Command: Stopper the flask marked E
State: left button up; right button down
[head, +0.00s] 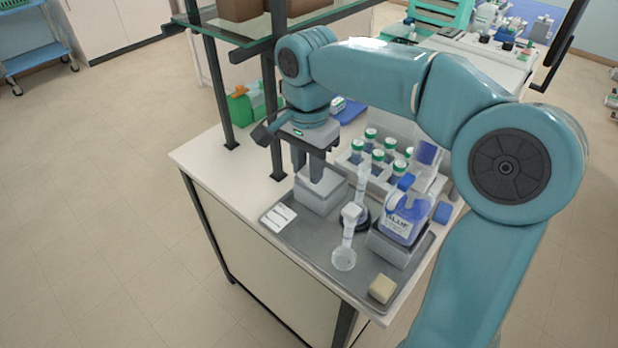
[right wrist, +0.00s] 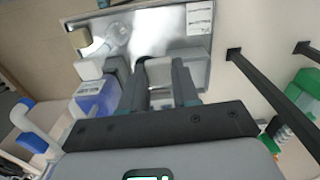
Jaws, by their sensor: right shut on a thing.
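My right gripper (head: 316,178) points down over a pale grey block at the back left of the tray. It is shut on a pale piece (right wrist: 160,72), mostly hidden between the fingers; I cannot tell its full shape. A clear round-bottomed flask (head: 344,259) stands at the tray's front, to the right of the gripper and apart from it. A whitish block-shaped top (head: 351,211) sits at its neck. The flask also shows in the right wrist view (right wrist: 118,36). A second slim clear neck (head: 363,186) rises behind it from a dark round base. I cannot read a letter E on either. My left gripper is out of view.
The grey tray (head: 300,246) holds a white label card (head: 278,217), a blue-labelled bottle (head: 402,219) on a grey block and a cream block (head: 382,288). Several green-capped bottles (head: 371,136) stand in a rack behind. Shelf posts (head: 272,110) rise beside the gripper.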

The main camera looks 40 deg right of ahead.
jog(key=shift+w+n, duration=0.3)
jog(key=shift+n, duration=0.1)
jog(key=s+d+r+m+p, duration=0.1)
jog(key=s+d+r+p, duration=0.1)
jog(key=d+p, duration=0.35)
jog(key=s+d+r+p, duration=0.2)
jog(key=s+d+p, duration=0.1)
jog(key=d+p, duration=0.3)
jog(key=shift+d+f+b, duration=0.25)
jog(key=shift+f+b, duration=1.05)
jog(key=shift+b, duration=0.15)
jog(key=shift+d+f+b, duration=0.2)
jog(key=shift+f+b, duration=1.1)
jog(key=shift+b, duration=0.1)
jog(key=shift+f+b, duration=0.55)
jog(key=shift+f, duration=0.25)
jog(key=shift+c, duration=1.8)
grip_release()
jog(key=shift+r, duration=0.1)
